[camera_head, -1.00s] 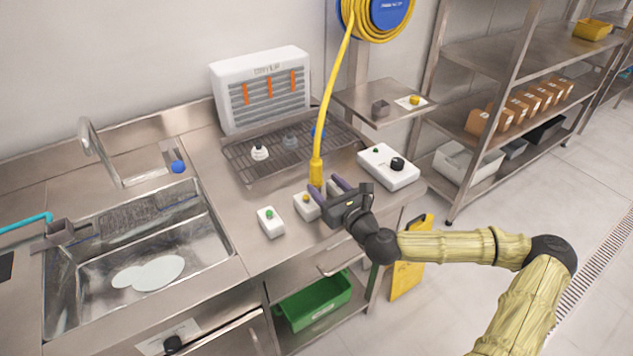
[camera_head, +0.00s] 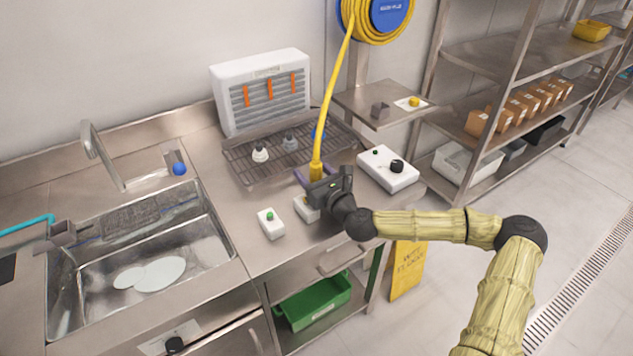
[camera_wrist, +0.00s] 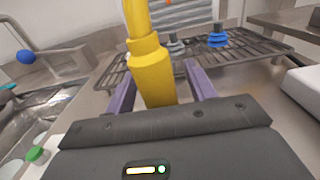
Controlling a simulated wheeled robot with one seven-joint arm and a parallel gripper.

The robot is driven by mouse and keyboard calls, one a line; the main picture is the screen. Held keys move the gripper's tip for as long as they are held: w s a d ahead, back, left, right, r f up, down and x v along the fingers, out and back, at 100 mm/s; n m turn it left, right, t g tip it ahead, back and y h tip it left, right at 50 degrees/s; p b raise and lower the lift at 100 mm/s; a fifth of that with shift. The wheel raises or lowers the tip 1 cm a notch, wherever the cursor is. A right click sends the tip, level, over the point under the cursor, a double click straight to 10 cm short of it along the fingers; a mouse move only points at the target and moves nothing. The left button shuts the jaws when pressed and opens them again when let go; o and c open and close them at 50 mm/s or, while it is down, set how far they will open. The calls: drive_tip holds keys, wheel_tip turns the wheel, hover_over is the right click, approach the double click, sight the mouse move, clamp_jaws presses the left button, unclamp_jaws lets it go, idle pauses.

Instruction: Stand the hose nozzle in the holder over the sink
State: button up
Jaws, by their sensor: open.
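The yellow hose nozzle (camera_head: 316,167) hangs upright at the end of a yellow hose (camera_head: 330,100), above the counter in front of the wire rack. My gripper (camera_head: 314,176) is open at the nozzle. In the wrist view the purple fingers stand left and right of the nozzle (camera_wrist: 150,72), with a visible gap on the right side; contact on the left is unclear. The nozzle's lower tip is hidden behind the gripper body. A grey block (camera_head: 62,233), apparently the holder, sits at the left rim of the sink (camera_head: 215,232).
A wire rack (camera_head: 240,165) with small knobbed pieces lies behind the nozzle. White button boxes stand near my gripper, one (camera_head: 271,224) left and one (camera_head: 388,171) right. A faucet (camera_head: 98,150) and blue knob (camera_head: 179,169) rise behind the sink.

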drive_tip(key=shift+c, duration=0.4)
clamp_jaws()
drive_tip(key=shift+w+d+r, duration=0.1)
drive_tip(key=shift+r, duration=0.5)
wheel_tip(320, 180, up, 9)
drive_tip(key=shift+f, duration=0.1)
idle(0.3)
